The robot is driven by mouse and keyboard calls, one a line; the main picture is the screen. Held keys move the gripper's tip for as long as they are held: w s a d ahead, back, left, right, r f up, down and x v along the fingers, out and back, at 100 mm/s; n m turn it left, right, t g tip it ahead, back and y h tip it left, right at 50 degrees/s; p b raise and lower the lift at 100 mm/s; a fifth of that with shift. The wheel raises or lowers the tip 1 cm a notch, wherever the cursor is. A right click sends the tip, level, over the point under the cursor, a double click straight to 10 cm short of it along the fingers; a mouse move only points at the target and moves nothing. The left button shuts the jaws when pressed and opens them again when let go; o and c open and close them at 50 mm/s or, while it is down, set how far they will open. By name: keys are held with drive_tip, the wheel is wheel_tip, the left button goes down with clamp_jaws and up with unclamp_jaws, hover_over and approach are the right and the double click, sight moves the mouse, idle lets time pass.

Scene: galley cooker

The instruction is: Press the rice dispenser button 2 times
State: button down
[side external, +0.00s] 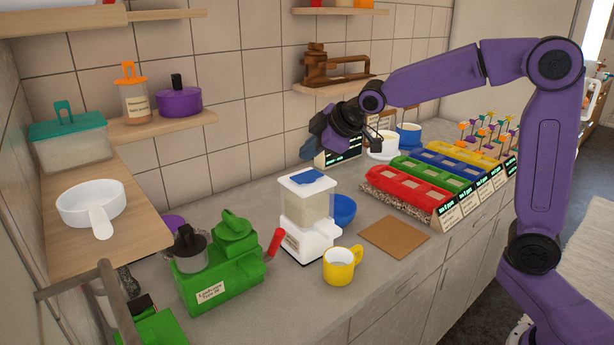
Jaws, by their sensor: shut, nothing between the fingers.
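The likely rice dispenser is a white machine (310,238) with a clear hopper, standing on the counter near the middle of the side external view. A flat blue piece (307,178) lies on its top; I cannot tell whether this is the button. The label on its front is too small to read. My gripper (308,152) is shut and empty. In the picture it appears above the dispenser's top and apart from it. Its fingertips are small and dark, and its exact distance from the dispenser cannot be told.
A blue bowl (344,209) stands behind the dispenser and a yellow mug (340,268) in front. A green machine (218,275) with a red lever is at left. A brown board (394,238) and coloured bins (408,190) lie to the right. A shelf (150,135) juts from the wall.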

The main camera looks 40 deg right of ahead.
sight(310, 177)
drive_tip(key=shift+r, duration=1.35)
idle(1.5)
wheel_tip(310, 177, up, 4)
drive_tip(key=shift+f, duration=0.1)
drive_tip(key=shift+f, duration=0.1)
idle(0.3)
drive_tip(key=shift+f, duration=4.3)
drive_tip(key=shift+f, duration=0.15)
drive_tip(key=shift+f, duration=0.3)
